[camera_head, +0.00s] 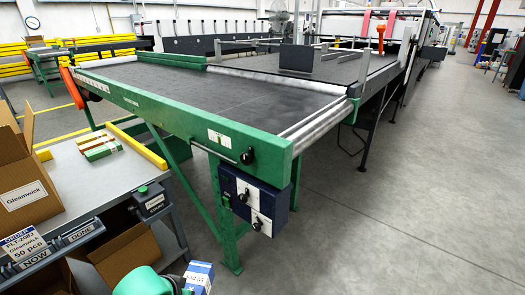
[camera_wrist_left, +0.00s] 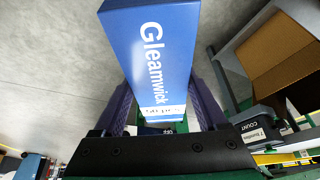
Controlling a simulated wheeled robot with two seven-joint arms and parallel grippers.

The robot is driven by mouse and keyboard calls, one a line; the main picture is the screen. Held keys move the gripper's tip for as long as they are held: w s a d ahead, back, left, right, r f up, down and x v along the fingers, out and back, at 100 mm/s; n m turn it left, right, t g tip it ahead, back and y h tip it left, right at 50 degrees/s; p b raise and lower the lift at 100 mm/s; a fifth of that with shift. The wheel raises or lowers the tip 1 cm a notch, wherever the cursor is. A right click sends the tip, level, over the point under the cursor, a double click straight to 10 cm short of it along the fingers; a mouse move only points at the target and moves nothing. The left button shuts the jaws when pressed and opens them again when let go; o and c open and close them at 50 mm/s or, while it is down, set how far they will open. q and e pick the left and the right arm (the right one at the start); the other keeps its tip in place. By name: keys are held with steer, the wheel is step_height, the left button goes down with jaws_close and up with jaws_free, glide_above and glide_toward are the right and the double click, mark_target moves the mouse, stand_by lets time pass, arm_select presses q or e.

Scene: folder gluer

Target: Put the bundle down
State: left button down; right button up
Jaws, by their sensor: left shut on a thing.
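The bundle is a blue block marked "Gleamwick" (camera_wrist_left: 155,45) with a white label band at its near end. In the left wrist view it sits between the two dark fingers of my left gripper (camera_wrist_left: 163,88), which is shut on it. In the head view the bundle (camera_head: 201,272) shows at the bottom edge, beside a green part of my left arm, in front of the work table. Most of the left gripper is hidden or cut off there. My right gripper is in neither view.
A grey work table (camera_head: 80,185) at left holds an open carton marked Gleamwick (camera_head: 30,195), small green-and-cream stacks (camera_head: 98,147) and an order sign (camera_head: 22,246). A dark count box (camera_head: 150,203) is on its edge. The green-framed conveyor (camera_head: 180,108) stands behind. Floor at right is clear.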

arm_select(q)
steer(key=shift+n, duration=0.4)
steer(key=d+r, duration=0.3)
steer(key=r, duration=0.1)
steer(key=shift+w+d, duration=0.35)
step_height(320, 180, up, 20)
steer(key=p, duration=2.3)
steer(key=shift+s+a, duration=0.15)
steer(key=shift+a, duration=0.05)
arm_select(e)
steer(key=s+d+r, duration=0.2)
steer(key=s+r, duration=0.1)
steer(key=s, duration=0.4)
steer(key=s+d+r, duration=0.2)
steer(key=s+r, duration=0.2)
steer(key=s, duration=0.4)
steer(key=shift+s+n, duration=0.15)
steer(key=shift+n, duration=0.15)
